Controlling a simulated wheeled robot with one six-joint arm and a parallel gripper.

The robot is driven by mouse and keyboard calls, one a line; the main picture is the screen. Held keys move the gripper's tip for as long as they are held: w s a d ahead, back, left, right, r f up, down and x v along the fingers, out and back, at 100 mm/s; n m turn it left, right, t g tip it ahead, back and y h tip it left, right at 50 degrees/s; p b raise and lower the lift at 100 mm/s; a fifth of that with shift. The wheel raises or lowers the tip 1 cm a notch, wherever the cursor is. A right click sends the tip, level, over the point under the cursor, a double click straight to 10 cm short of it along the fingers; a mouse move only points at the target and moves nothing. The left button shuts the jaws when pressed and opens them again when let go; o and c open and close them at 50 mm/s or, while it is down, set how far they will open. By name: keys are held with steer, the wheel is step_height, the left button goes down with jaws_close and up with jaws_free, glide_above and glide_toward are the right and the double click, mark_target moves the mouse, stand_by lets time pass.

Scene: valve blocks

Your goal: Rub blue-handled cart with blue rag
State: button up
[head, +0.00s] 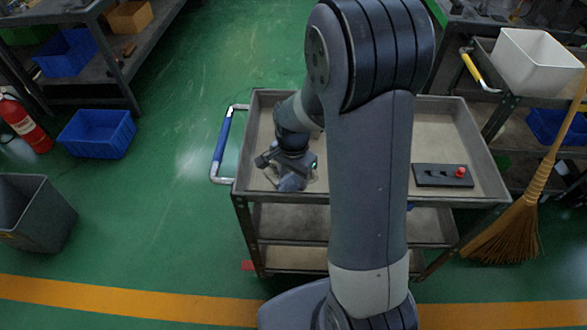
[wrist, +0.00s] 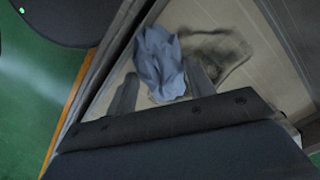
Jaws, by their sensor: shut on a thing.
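The blue-handled cart (head: 435,125) stands in the middle of the head view, with its blue handle (head: 222,138) on the left end. My gripper (head: 291,176) is low over the left part of the cart's top tray. In the wrist view my gripper (wrist: 162,78) is shut on the crumpled blue rag (wrist: 158,55), which sits between the fingers at the tray surface. A dark smudge (wrist: 225,45) marks the tray beside the rag. Whether the rag presses on the tray is hard to tell. My arm hides the tray's middle in the head view.
A dark block with a red knob (head: 443,175) lies on the cart's right side. A second cart with a yellow handle (head: 475,70) and white bin (head: 535,62) stands right, near a broom (head: 510,225). A blue crate (head: 97,133) and grey bin (head: 35,215) are left. Green floor is clear between.

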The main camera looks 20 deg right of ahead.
steer(key=shift+s, duration=0.15)
steer(key=shift+w+a, duration=0.25)
steer(key=shift+a, duration=0.7)
steer(key=shift+w+d+p, duration=0.25)
steer(key=shift+w+d, duration=0.35)
steer(key=shift+w, duration=1.3)
steer(key=shift+w+d+p, duration=0.3)
steer(key=shift+w+d, duration=0.35)
steer(key=shift+w, duration=1.3)
steer(key=shift+w+d+p, duration=0.25)
steer(key=shift+w+d, duration=0.35)
steer(key=shift+w, duration=1.3)
steer(key=shift+w+a, duration=0.3)
steer(key=shift+a, duration=0.6)
steer(key=shift+s+a+b, duration=0.25)
steer(key=shift+s+a, duration=0.4)
steer(key=shift+s, duration=1.25)
steer(key=shift+s+a+b, duration=0.2)
steer(key=shift+s+a, duration=0.4)
steer(key=shift+s, duration=1.3)
steer(key=shift+s+a+b, duration=0.25)
steer(key=shift+s+a, duration=0.4)
steer(key=shift+s, duration=1.25)
step_height(320, 180, up, 6)
steer(key=p, duration=0.4)
steer(key=shift+p, duration=0.3)
steer(key=shift+r, duration=0.2)
